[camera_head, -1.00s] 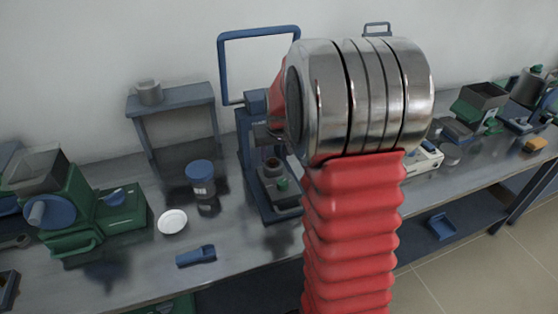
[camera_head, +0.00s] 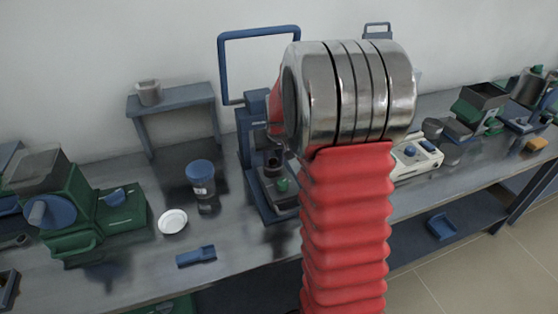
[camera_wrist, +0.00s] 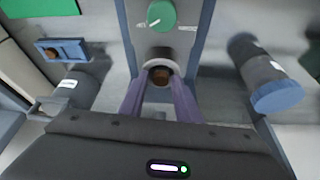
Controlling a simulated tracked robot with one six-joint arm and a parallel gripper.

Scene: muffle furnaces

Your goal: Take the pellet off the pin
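A small brown pellet (camera_wrist: 160,74) shows in the wrist view, at the middle of a round dark and pale holder (camera_wrist: 160,55) on the blue press. I cannot make out the pin beneath it. My gripper (camera_wrist: 160,84) is open, with its two purplish fingers on either side of the pellet, close to the holder. I cannot tell whether a finger touches it. In the head view the press (camera_head: 246,140) stands on the bench, partly behind my red-sleeved arm, and my fingers are hidden.
A blue-lidded jar (camera_head: 201,178), a white dish (camera_head: 172,221) and a blue tool (camera_head: 196,256) are left of the press. A green machine (camera_head: 70,205) stands at far left. A white instrument (camera_head: 417,158) is to the right.

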